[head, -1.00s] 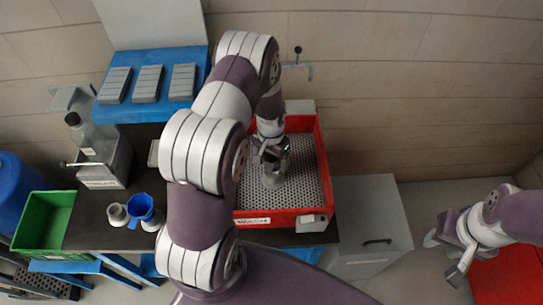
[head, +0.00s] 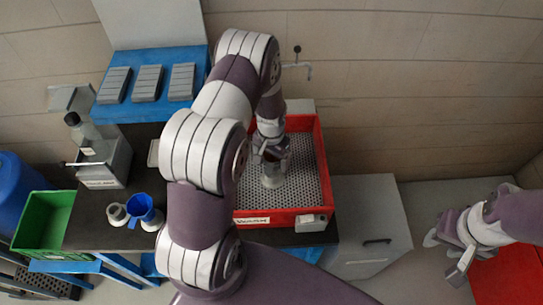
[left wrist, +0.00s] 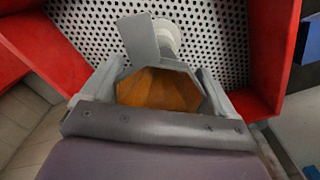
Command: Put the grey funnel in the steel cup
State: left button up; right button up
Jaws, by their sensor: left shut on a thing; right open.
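My left gripper (head: 270,152) is over the red tray, pointing down. It is shut on a grey piece, likely the grey funnel (head: 272,176). In the left wrist view the fingers flank a grey faceted body (left wrist: 160,68) with an orange-brown inside and a flat grey tab. A pale round part (left wrist: 167,38) shows just beyond it; I cannot tell whether it belongs to the held piece. I cannot make out the steel cup for certain; a small pale cup-like vessel (head: 117,213) stands on the dark bench. My right gripper (head: 446,254) is open and empty at the far right.
The red tray (head: 267,219) has a perforated floor and raised walls. A blue vessel (head: 140,206) stands on the bench, left of my arm. A clear bottle (head: 84,130) is in a grey holder. A green crate (head: 43,225) is at left, a grey cabinet (head: 368,225) at right.

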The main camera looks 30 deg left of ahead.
pick_arm(q)
jog(key=shift+f, duration=0.1)
jog(key=shift+f+b, duration=0.75)
jog(key=shift+f, duration=0.15)
jog(key=shift+f+b, duration=0.6)
jog(key=shift+f, duration=0.1)
jog(key=shift+f, duration=0.2)
jog(key=o, duration=0.8)
notch_tip(320, 180, up, 13)
jog(key=b, duration=0.4)
jog(key=shift+a+f, duration=0.1)
